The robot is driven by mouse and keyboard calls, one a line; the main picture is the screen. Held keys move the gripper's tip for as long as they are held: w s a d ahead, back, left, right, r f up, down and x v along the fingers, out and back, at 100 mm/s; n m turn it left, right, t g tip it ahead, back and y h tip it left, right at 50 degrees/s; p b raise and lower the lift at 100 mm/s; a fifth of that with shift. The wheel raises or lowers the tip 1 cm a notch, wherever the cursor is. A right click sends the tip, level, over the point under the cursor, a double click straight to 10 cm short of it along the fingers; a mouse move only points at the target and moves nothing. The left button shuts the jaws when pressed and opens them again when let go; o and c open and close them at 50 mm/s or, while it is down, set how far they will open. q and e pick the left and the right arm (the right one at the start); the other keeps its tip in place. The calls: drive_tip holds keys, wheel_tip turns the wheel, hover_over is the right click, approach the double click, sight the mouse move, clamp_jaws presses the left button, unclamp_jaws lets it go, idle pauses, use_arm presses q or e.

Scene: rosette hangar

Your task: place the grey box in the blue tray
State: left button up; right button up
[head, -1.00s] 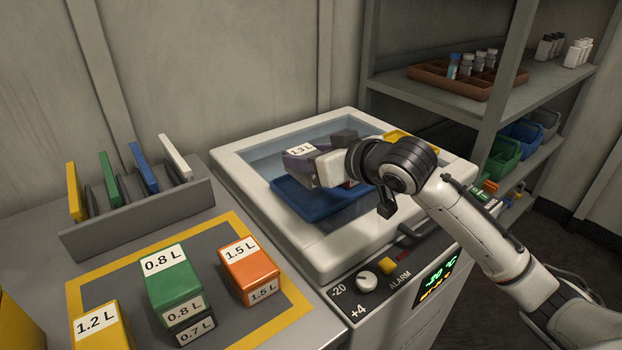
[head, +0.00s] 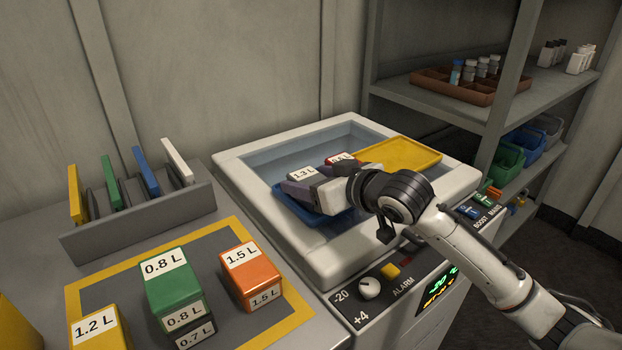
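A purple-grey box labelled 1.3 L (head: 297,189) is in my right gripper (head: 318,184), over the blue tray (head: 300,209). The fingers are mostly hidden by the box and wrist; whether the box touches the tray cannot be told. The blue tray lies in the white chest's open well, largely covered by box and arm. A red box (head: 340,158) shows just behind the held box, partly hidden. A dark grey box labelled 0.7 L (head: 196,337) sits under a green box labelled 0.8 L (head: 170,285) on the left counter. My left gripper is not in view.
A yellow tray (head: 400,154) lies at the right of the well in the white chest (head: 240,165). An orange box (head: 250,275) and a yellow box (head: 98,328) flank the green one. A slotted rack (head: 140,222) stands behind. Shelves (head: 470,108) stand at right.

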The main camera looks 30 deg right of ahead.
drive_tip(key=shift+r, duration=0.1)
drive_tip(key=shift+s+r, duration=0.15)
drive_tip(key=v, duration=1.1)
drive_tip(key=shift+s, duration=0.35)
